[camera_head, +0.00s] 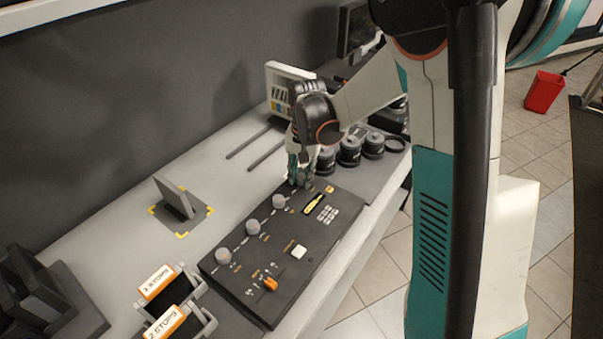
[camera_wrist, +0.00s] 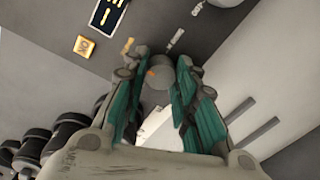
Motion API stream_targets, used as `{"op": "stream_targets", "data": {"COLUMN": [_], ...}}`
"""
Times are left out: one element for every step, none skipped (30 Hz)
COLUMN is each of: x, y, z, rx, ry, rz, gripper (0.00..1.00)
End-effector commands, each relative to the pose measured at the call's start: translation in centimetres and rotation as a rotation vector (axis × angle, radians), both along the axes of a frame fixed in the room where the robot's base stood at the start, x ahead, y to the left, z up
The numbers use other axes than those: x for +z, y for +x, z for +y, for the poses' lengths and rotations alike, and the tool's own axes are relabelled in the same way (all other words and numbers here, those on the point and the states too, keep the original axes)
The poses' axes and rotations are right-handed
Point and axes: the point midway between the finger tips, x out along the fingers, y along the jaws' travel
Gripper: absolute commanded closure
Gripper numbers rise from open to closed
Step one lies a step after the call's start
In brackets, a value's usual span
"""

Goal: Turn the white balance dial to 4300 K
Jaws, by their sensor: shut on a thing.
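The dark control panel (camera_head: 285,240) lies on the bench. Three pale round dials stand in a row on it: a near one (camera_head: 222,256), a middle one (camera_head: 253,226) and a farther one (camera_head: 279,201). My gripper (camera_head: 301,180) is at the far end of this row, pointing down. The wrist view shows my gripper (camera_wrist: 160,66) shut on another grey dial (camera_wrist: 158,85), with a finger on each side and a small orange mark on the dial. Printed labels lie beside it, too small to read, so I cannot tell its setting.
The panel also has a yellow-lit display (camera_head: 314,204), a keypad (camera_head: 327,214), a white button (camera_head: 298,252) and an orange lever (camera_head: 270,285). A colour chart (camera_head: 281,88) and labelled filter frames (camera_head: 158,282) are on the bench.

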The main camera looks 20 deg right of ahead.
Motion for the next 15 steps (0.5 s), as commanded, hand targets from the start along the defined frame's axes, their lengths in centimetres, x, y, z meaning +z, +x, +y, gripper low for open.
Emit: {"op": "stream_targets", "data": {"x": [0.03, 0.03, 0.03, 0.03, 0.03, 0.03, 0.02, 0.02, 0.02, 0.02, 0.01, 0.01, 0.01, 0.01, 0.01], "y": [0.07, 0.07, 0.07, 0.07, 0.07, 0.07, 0.07, 0.06, 0.05, 0.04, 0.04, 0.04, 0.04, 0.03, 0.03], "z": [-0.01, -0.01, -0.01, -0.01, -0.01, -0.01, -0.01, 0.00, -0.01, -0.01, -0.01, -0.01, 0.00, -0.01, -0.01], "rx": [0.000, 0.000, 0.000, 0.000, 0.000, 0.001, 0.001, 0.001, 0.001, 0.001, 0.001, 0.001, 0.001, 0.001, 0.001], "ry": [0.000, 0.000, 0.000, 0.000, 0.000, 0.000, 0.000, 0.000, 0.000, 0.000, -0.001, -0.001, -0.001, 0.000, 0.000], "rz": [-0.001, -0.001, -0.001, -0.001, -0.001, -0.001, -0.001, -0.001, -0.001, -0.001, -0.001, -0.001, -0.001, 0.000, 0.000], "gripper": [0.97, 0.97, 0.97, 0.97, 0.71, 0.62, 0.56, 0.53, 0.53, 0.53, 0.53, 0.53, 0.53, 0.53, 0.53]}}
